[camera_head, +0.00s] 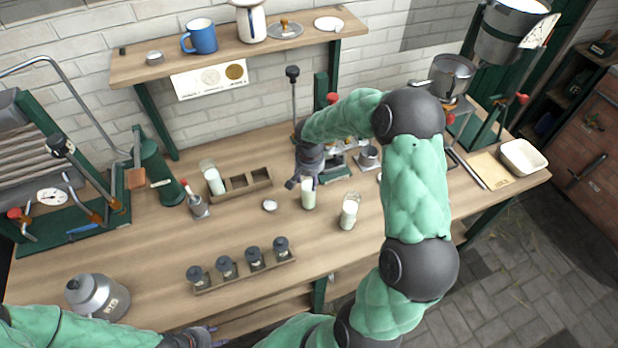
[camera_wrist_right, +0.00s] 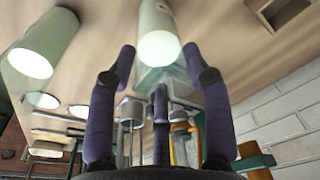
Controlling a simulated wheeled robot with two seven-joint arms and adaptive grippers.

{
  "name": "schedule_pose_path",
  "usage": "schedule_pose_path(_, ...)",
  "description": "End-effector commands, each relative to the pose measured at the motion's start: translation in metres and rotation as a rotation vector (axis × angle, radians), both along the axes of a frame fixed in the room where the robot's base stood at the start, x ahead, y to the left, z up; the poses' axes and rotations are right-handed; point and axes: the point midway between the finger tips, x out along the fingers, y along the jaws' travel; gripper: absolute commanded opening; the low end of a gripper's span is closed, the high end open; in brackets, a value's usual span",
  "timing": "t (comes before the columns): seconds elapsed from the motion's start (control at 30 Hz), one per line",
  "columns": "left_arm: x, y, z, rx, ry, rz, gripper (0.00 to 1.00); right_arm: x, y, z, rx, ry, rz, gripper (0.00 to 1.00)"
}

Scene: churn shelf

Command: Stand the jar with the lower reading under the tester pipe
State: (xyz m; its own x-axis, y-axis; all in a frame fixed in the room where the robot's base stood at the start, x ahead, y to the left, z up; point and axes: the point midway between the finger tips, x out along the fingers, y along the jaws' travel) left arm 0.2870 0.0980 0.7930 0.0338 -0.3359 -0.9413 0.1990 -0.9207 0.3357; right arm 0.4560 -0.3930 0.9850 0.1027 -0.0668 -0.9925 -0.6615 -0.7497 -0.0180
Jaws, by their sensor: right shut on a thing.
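My right gripper (camera_head: 303,180) is shut on a glass jar of milky liquid (camera_head: 308,197) at the middle of the bench. In the right wrist view this jar (camera_wrist_right: 158,38) is between the two fingertips. A second milky jar (camera_head: 349,212) stands just to its right; it also shows in the right wrist view (camera_wrist_right: 45,48). A third jar (camera_head: 214,180) stands in a wooden rack (camera_head: 261,178) at left. No reading on any jar is legible. The tester (camera_head: 335,172) is partly hidden behind my right arm, and I cannot make out its pipe. My left gripper (camera_head: 200,337) is at the bottom edge.
A rack of several dark-capped bottles (camera_head: 240,272) lies in front. A small white round item (camera_head: 269,204) lies left of the held jar. A metal can (camera_head: 97,297) stands front left. A white tray (camera_head: 523,157) is at far right.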

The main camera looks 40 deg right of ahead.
Motion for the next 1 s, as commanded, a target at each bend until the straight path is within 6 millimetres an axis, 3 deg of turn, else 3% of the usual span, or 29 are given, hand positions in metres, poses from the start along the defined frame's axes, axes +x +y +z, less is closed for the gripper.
schedule_pose_path(0.17,0.000,0.000,-0.004,0.000,0.000,0.000,0.43,0.000,0.000,-0.003,0.000,-0.001,0.000,0.00)
schedule_pose_path(0.2,0.000,0.000,-0.003,0.000,0.000,0.000,0.43,0.000,0.000,-0.003,0.001,0.001,0.000,0.59)
schedule_pose_path(0.27,0.000,0.000,-0.003,0.000,0.000,0.000,0.43,0.000,0.000,-0.003,0.001,0.001,0.000,0.74)
schedule_pose_path(0.7,0.000,0.000,0.001,0.000,0.000,0.000,0.43,0.000,0.000,0.001,0.001,0.001,0.000,0.74)
schedule_pose_path(0.87,0.000,0.000,0.004,0.000,0.000,0.000,0.43,-0.001,0.001,0.024,-0.001,-0.004,0.000,0.74)
schedule_pose_path(1.0,0.000,0.000,0.007,0.000,0.000,0.000,0.43,-0.004,0.003,0.053,-0.001,-0.004,0.000,0.74)
